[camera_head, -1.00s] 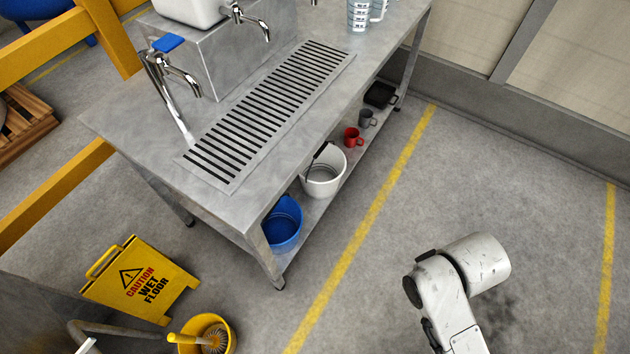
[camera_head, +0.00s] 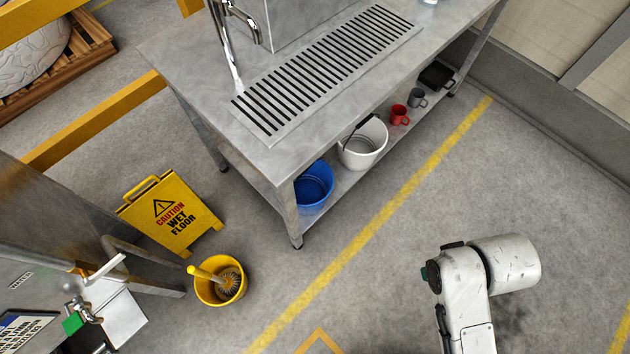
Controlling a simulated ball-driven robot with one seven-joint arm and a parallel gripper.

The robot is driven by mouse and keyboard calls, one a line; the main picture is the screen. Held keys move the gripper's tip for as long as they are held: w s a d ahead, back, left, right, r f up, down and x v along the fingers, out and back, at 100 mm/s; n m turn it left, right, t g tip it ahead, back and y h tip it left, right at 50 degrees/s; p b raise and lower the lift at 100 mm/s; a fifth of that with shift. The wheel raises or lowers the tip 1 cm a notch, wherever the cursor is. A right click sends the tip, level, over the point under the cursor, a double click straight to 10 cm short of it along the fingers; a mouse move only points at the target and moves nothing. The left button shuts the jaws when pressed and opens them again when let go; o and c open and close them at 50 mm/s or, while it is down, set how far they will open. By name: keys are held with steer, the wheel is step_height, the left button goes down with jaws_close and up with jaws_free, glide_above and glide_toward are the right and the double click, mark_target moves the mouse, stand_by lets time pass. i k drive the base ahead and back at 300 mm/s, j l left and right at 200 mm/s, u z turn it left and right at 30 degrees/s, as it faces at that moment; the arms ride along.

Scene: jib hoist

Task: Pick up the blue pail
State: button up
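The blue pail (camera_head: 315,187) stands on the lower shelf of the steel table, at the shelf's near left end, just inside a table leg. The tabletop above hides part of its far side. A white pail (camera_head: 363,146) with a dark-gripped handle stands to its right on the same shelf. Part of my white arm shows at the lower right, well apart from the table. My gripper is not in view.
The steel table (camera_head: 185,62) has a front leg left of the blue pail. A red mug (camera_head: 399,114) and grey mug (camera_head: 418,97) are farther along. A yellow bucket (camera_head: 222,291) and wet floor sign (camera_head: 172,214) stand left. The floor right of the table is clear.

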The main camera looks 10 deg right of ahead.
mark_target(312, 188)
steer(key=i+l+u, duration=0.1)
steer(key=i+l, duration=1.15)
steer(key=l, duration=0.15)
